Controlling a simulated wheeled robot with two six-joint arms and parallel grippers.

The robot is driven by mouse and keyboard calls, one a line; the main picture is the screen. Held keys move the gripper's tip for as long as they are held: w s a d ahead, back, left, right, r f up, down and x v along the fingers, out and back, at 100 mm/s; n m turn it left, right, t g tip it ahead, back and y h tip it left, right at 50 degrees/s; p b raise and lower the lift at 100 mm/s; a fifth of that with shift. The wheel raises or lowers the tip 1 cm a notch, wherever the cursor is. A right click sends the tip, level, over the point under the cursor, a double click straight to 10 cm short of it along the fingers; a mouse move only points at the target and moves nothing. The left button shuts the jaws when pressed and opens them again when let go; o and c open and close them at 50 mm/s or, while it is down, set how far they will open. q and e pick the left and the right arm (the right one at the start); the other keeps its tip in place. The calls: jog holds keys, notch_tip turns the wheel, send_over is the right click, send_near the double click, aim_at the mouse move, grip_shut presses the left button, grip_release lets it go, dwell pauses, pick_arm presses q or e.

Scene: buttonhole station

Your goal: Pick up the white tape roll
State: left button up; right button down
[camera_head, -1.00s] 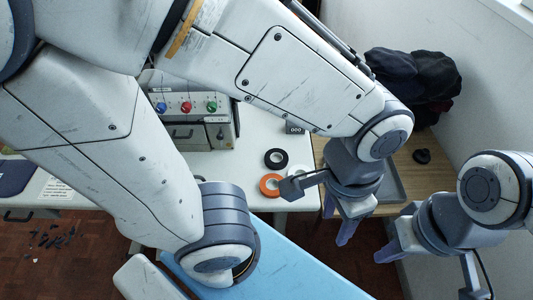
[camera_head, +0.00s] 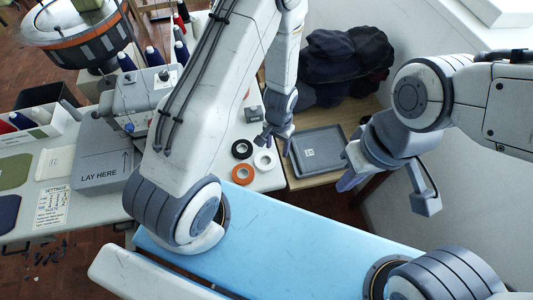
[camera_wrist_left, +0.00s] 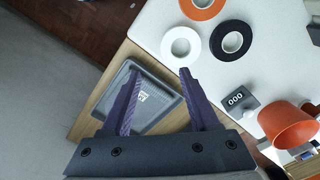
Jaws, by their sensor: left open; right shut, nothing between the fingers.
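The white tape roll (camera_head: 257,160) lies flat on the white table near its right edge, beside a black roll (camera_head: 234,149) and an orange roll (camera_head: 235,174). In the left wrist view the white roll (camera_wrist_left: 167,45) lies beyond the fingertips, ahead of the right-hand finger. My left gripper (camera_head: 277,145) is open and empty, just right of the white roll in the head view. Its two spread fingers (camera_wrist_left: 158,73) show in the wrist view, with the grey tray between and below them. My right gripper (camera_head: 348,181) is shut and empty, off to the right.
A grey tray (camera_head: 325,150) sits on a wooden surface right of the table. A small grey counter box (camera_head: 252,114) stands behind the rolls. An orange pot (camera_wrist_left: 288,125) shows in the wrist view. Dark cloth (camera_head: 345,60) lies at the back. A blue board (camera_head: 290,235) spans the front.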

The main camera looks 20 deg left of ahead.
pick_arm(q)
jog(key=b, duration=0.4)
send_over(273, 164)
jog(key=f, duration=0.5)
jog(key=shift+d+f, duration=0.15)
jog(key=shift+d, duration=0.15)
jog(key=f+b, duration=0.3)
jog(key=f, duration=0.1)
jog(key=f+b, duration=0.2)
jog(key=shift+a+b, duration=0.35)
jog(key=shift+a, duration=0.05)
jog(key=shift+r, duration=0.1)
grip_shut()
